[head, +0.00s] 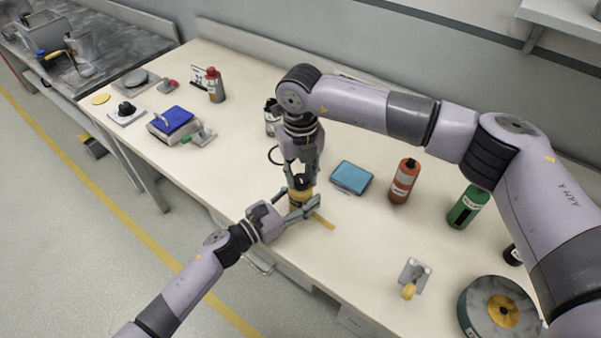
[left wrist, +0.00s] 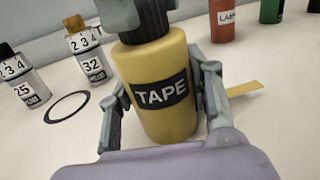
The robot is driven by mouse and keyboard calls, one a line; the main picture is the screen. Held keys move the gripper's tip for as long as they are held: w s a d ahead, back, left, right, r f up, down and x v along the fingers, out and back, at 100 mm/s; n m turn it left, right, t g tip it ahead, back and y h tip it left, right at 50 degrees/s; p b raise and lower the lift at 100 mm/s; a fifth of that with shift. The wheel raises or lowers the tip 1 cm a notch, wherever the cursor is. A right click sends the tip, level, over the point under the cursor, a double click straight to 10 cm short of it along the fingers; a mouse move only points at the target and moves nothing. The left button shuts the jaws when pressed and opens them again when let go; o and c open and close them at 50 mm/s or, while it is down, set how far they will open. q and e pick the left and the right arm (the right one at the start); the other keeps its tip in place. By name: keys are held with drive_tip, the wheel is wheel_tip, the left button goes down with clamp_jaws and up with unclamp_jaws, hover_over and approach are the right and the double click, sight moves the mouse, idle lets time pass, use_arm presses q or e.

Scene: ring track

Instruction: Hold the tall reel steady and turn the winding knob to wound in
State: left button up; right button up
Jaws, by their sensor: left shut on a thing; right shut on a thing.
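The tall reel is a yellow cylinder with a black TAPE label, upright on the bench in the left wrist view (left wrist: 158,112). In the head view the reel (head: 299,194) is mostly covered by my grippers. My left gripper (head: 305,207) is shut around the reel's body from the front, one finger on each side. The dark winding knob (left wrist: 146,18) sits on top of the reel. My right gripper (head: 302,178) comes down from above and is shut on the knob. A yellow tape strip (left wrist: 243,88) sticks out at the right of the reel. The knob's markings cannot be read.
A blue pad (head: 351,177), a red bottle (head: 403,181) and a green bottle (head: 467,207) stand to the right. Numbered containers (left wrist: 88,55) and a black ring (left wrist: 67,106) are to the left. A large round reel (head: 498,309) is at lower right.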

sight(301, 178)
use_arm(q)
drive_tip(key=shift+s, duration=0.1)
use_arm(e)
drive_tip(key=m, duration=0.5)
drive_tip(key=shift+d+m, duration=0.1)
drive_tip(key=shift+m, duration=0.2)
drive_tip(key=m, duration=0.4)
drive_tip(key=shift+m, duration=0.4)
drive_tip(key=o, duration=1.2)
drive_tip(key=shift+r, duration=0.15)
wheel_tip(301, 178, up, 12)
drive_tip(key=shift+f, duration=0.1)
use_arm(q)
drive_tip(key=o, duration=1.4)
drive_tip(key=shift+c, duration=0.2)
